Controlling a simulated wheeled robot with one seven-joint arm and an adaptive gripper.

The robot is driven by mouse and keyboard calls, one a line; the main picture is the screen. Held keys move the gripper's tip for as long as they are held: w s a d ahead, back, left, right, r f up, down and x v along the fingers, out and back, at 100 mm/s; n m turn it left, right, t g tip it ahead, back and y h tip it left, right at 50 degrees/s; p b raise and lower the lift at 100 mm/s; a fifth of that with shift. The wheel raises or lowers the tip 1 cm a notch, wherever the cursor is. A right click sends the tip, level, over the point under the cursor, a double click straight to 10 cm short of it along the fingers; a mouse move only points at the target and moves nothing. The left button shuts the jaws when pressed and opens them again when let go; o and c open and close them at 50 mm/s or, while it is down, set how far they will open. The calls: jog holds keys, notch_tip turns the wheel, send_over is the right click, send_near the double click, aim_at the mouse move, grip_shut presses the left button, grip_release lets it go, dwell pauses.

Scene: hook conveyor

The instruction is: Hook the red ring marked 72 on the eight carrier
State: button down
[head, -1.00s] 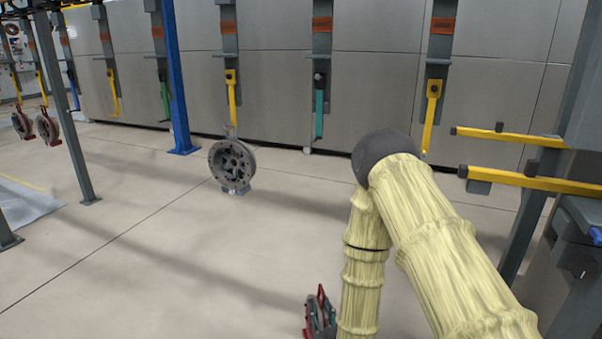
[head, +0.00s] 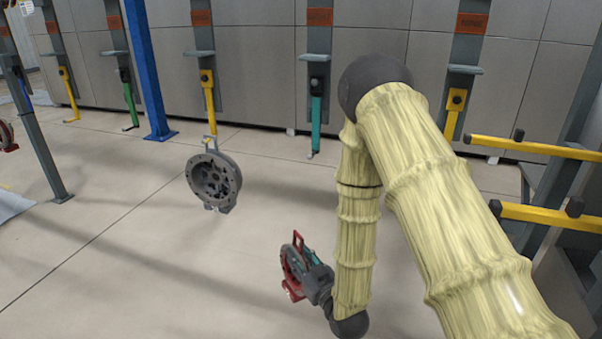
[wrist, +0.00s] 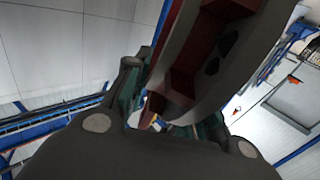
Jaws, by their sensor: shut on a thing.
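My gripper (head: 308,270) is shut on the red ring (head: 298,241), a red and dark grey wheel-like part, low in the middle of the head view. The ring is tilted nearly edge-on and held clear of the carriers. Its number is not readable. In the wrist view the ring (wrist: 188,78) fills the upper middle between my fingers, hiding much of the scene. Carriers with orange labels hang along the back. The carrier with the teal hook (head: 316,115), behind my elbow's left, is empty. Its label (head: 320,17) is too small to read surely.
A grey ring (head: 214,181) hangs on the yellow-hook carrier left of the teal one. An empty yellow hook (head: 454,114) hangs at the right. A blue post (head: 146,75) stands at left. Yellow bars (head: 540,148) jut in from the right. The middle floor is clear.

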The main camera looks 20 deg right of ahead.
notch_tip(320, 180, up, 21)
jog(key=n+g+y+p, duration=0.4)
jog(key=n+y+p, duration=0.25)
jog(key=p, duration=0.45)
jog(key=w+d+f, duration=0.2)
jog(key=w+d, duration=0.5)
jog(key=w, duration=0.3)
jog(key=shift+w+d+m+y+b, duration=0.25)
jog(key=shift+w+m+y+b, duration=0.1)
dwell(0.8)
dwell(0.4)
jog(key=c, duration=1.1)
grip_release()
jog(key=shift+s+d+f, duration=0.1)
